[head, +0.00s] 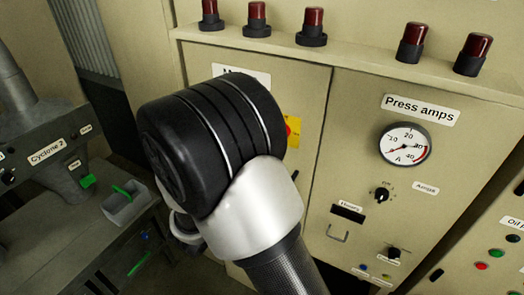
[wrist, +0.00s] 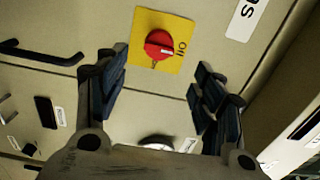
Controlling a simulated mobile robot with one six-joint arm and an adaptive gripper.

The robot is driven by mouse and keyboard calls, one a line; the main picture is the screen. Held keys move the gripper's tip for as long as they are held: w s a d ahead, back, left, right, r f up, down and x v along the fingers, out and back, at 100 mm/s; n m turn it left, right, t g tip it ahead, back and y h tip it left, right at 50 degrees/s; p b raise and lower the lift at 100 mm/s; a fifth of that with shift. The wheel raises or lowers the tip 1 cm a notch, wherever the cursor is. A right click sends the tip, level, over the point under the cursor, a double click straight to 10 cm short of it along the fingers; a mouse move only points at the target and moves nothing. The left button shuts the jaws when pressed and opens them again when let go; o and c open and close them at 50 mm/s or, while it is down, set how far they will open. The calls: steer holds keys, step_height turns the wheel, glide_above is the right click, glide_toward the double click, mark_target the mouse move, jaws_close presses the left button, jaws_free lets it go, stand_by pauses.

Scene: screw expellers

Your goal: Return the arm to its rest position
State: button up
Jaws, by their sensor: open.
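My arm fills the middle of the head view, its black and white joint in front of a beige cabinet (head: 320,110). The fingers are hidden behind it there. In the wrist view my gripper (wrist: 158,92) is open with nothing between its fingers. A red rotary switch (wrist: 160,44) on a yellow plate lies beyond the fingertips, near the gap between them. The gripper looks apart from it, though the distance is hard to judge. In the head view the yellow plate (head: 294,131) shows partly behind my arm.
A "Press amps" gauge (head: 404,144) and a black knob (head: 382,194) are on the cabinet right of my arm. Several red lamps (head: 312,27) line its upper ledge. A "Cyclone 2" unit (head: 45,150) and a grey tray (head: 126,207) stand at left. A dark handle (wrist: 40,53) juts out left in the wrist view.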

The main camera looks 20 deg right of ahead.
steer(key=shift+s+a, duration=0.1)
steer(key=shift+a, duration=0.05)
stand_by(0.3)
steer(key=s+d+f+m+g+y+b, duration=0.1)
steer(key=s+d+f+m+g+b, duration=0.25)
steer(key=s+m, duration=0.3)
steer(key=s+d+f+m+g+y+b, duration=0.1)
steer(key=s+d+f+m+g+b, duration=0.2)
steer(key=s+m, duration=0.4)
steer(key=s+d+f+m+g+y+b, duration=0.1)
steer(key=s+d+f+m+g+b, duration=0.1)
steer(key=s+m+g+b, duration=0.45)
steer(key=s+a+f+m+t+y+b, duration=0.3)
steer(key=a+f+m+y+b, duration=0.2)
steer(key=m, duration=0.6)
steer(key=s+a+f+m+t+y+b, duration=0.3)
steer(key=s+a+f+m+y+b, duration=0.1)
steer(key=a+m, duration=0.5)
step_height(320, 180, down, 3)
steer(key=m+y+b, duration=0.1)
steer(key=m, duration=0.1)
steer(key=shift+r+m+y, duration=0.2)
steer(key=shift+m+y, duration=0.1)
steer(key=shift+m, duration=0.1)
steer(key=shift+w+a+r+m+t+y, duration=0.2)
steer(key=shift+a+m+t+y, duration=0.1)
steer(key=shift+a+m+t, duration=0.15)
